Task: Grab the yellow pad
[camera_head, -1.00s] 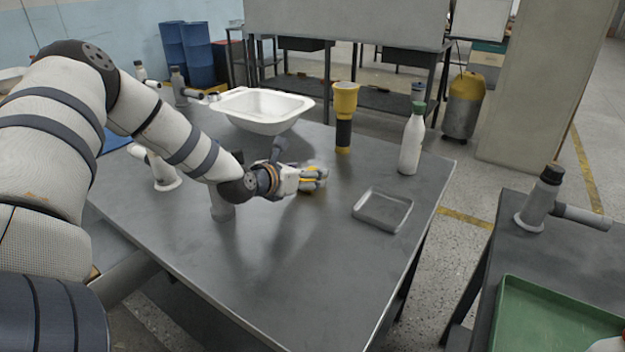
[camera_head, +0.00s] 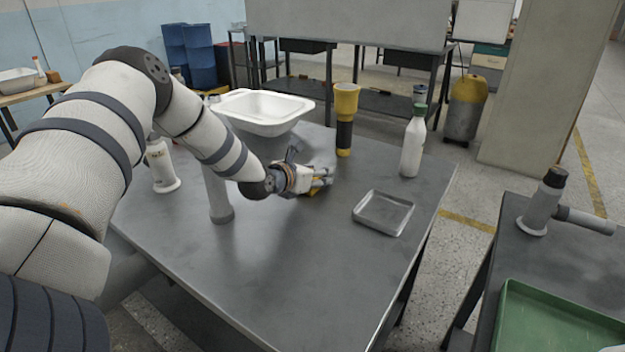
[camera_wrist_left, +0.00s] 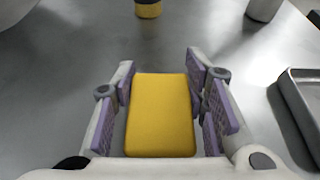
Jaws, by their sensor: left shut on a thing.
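The yellow pad (camera_wrist_left: 160,112) is a yellow block lying between the two fingers of my left gripper (camera_wrist_left: 165,92) in the left wrist view. The purple-grey finger pads stand on both sides of it, and the gripper is shut on it. In the head view my left gripper (camera_head: 325,178) is low over the grey metal table (camera_head: 270,265), with only a bit of the yellow pad (camera_head: 312,191) showing beneath the fingers. Whether the pad touches the table is hard to tell. My right gripper is not in view.
A white tub (camera_head: 263,112) stands behind the gripper. A yellow-and-black flashlight-like object (camera_head: 345,118) and a white bottle with a green cap (camera_head: 413,143) stand beyond it. A shallow metal tray (camera_head: 383,213) lies to the right. The table's front part is clear.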

